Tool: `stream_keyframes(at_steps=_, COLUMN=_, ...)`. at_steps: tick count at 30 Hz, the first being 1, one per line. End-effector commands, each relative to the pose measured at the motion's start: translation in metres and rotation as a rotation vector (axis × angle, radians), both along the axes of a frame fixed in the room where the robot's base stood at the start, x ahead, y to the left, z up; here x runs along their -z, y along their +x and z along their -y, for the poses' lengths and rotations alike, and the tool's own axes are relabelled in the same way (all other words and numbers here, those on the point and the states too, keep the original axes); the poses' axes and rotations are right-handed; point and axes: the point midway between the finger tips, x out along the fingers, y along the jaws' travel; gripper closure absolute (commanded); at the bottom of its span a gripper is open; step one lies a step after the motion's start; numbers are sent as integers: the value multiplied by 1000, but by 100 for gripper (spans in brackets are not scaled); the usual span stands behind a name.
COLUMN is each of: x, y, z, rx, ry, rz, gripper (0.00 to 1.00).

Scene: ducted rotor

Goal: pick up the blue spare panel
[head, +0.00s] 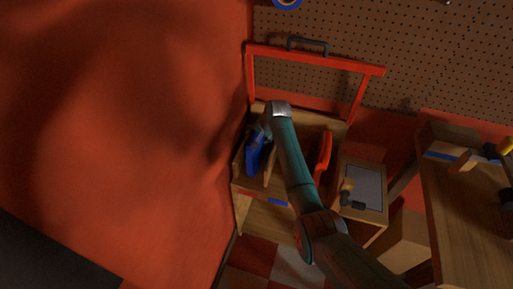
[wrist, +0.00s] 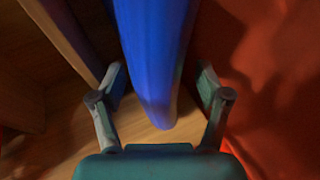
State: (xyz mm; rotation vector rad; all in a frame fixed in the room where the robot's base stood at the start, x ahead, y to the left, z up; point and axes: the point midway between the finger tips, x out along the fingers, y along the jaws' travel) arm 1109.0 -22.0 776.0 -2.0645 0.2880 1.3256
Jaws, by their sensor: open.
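The blue spare panel (head: 254,160) stands on edge in a wooden rack (head: 240,184), at its left side in the head view. In the wrist view the panel (wrist: 157,50) fills the upper middle, its rounded near end over the wooden floor. My gripper (wrist: 160,82) is open, with one finger on each side of the panel. Dark gaps show between the fingers and the panel, so I see no clear contact. In the head view my arm reaches down over the rack, and my fingers are too small and dark to make out.
A wooden divider (head: 269,166) stands right of the panel, and a red panel (head: 324,150) stands farther right. A red curtain (head: 120,130) hangs close on the left. A red frame (head: 315,58) rises behind the rack. A wooden bench (head: 455,220) stands at right.

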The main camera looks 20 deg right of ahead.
Motion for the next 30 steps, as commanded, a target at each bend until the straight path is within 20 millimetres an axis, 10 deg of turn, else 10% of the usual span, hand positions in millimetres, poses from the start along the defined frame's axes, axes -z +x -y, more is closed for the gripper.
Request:
stream_keyframes(at_steps=6, x=0, y=0, z=0, rx=0, ry=-1, rz=1, gripper=24)
stream_keyframes(at_steps=15, x=0, y=0, z=0, rx=0, ry=0, rz=0, gripper=99)
stream_keyframes(at_steps=30, x=-17, y=1, z=0, rx=0, ry=1, rz=4, gripper=100)
